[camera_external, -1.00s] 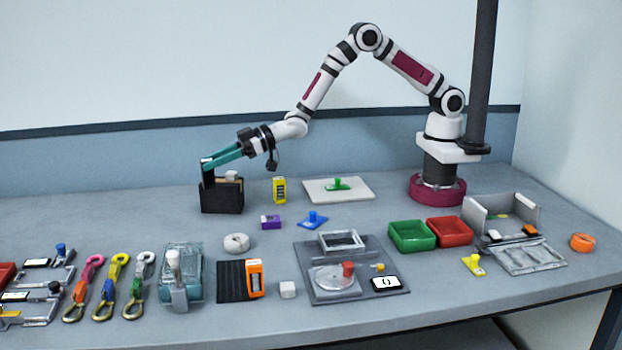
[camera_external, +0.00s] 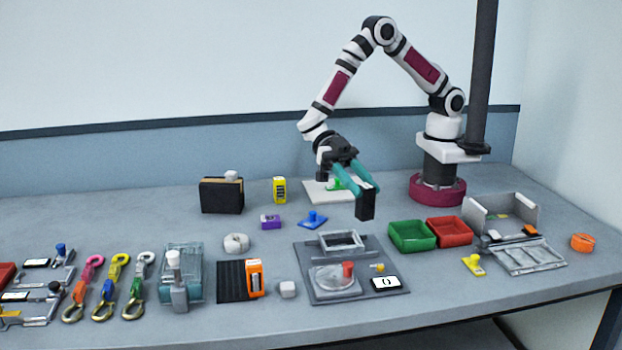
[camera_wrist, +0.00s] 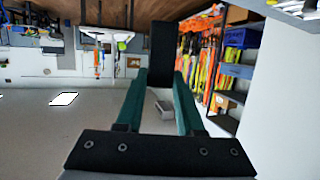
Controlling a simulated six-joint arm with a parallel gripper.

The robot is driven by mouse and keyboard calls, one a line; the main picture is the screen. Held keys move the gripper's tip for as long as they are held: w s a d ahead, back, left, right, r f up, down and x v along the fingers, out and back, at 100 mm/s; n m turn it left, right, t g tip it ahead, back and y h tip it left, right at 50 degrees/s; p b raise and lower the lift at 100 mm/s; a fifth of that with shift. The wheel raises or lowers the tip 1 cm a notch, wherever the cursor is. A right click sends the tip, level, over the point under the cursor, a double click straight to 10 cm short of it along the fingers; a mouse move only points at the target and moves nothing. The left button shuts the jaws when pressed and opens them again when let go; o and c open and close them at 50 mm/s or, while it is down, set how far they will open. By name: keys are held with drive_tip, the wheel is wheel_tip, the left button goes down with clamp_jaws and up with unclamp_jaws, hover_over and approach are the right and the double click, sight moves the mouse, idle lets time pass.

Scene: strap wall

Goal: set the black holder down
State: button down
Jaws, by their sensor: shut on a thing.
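The black holder (camera_external: 365,205) is a small dark block held at the tips of my gripper (camera_external: 362,184). It hangs in the air in front of the white board, above and behind the grey fixture plate. In the wrist view the holder (camera_wrist: 162,50) shows as a dark upright slab at the ends of the teal fingers. My gripper (camera_wrist: 160,78) is shut on it. The fingertips partly cover the holder, and nothing shows touching its lower end.
A black box (camera_external: 222,197) with a white block on top stands at the back left. Near the holder are a white board (camera_external: 318,195), a green bin (camera_external: 411,237), a red bin (camera_external: 449,231) and the grey fixture plate (camera_external: 385,264). Bare table lies at the back left.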

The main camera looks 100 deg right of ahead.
drive_tip(key=s+d+f+n+g+h, duration=0.1)
drive_tip(key=s+d+n+g+h, duration=0.15)
drive_tip(key=s, duration=0.35)
drive_tip(key=s+d+n+g+h, duration=0.1)
drive_tip(key=s+n+g, duration=0.2)
drive_tip(key=s+g, duration=0.15)
drive_tip(key=shift+t, duration=0.3)
drive_tip(key=s+a+f, duration=0.2)
drive_tip(key=a+f, duration=0.1)
drive_tip(key=s+a+f, duration=0.3)
drive_tip(key=f, duration=0.1)
drive_tip(key=s+a+f, duration=0.2)
drive_tip(key=a+f, duration=0.1)
drive_tip(key=shift+s+f, duration=0.25)
drive_tip(key=shift+f, duration=0.3)
drive_tip(key=shift+f, duration=0.2)
drive_tip(key=c, duration=0.5)
unclamp_jaws()
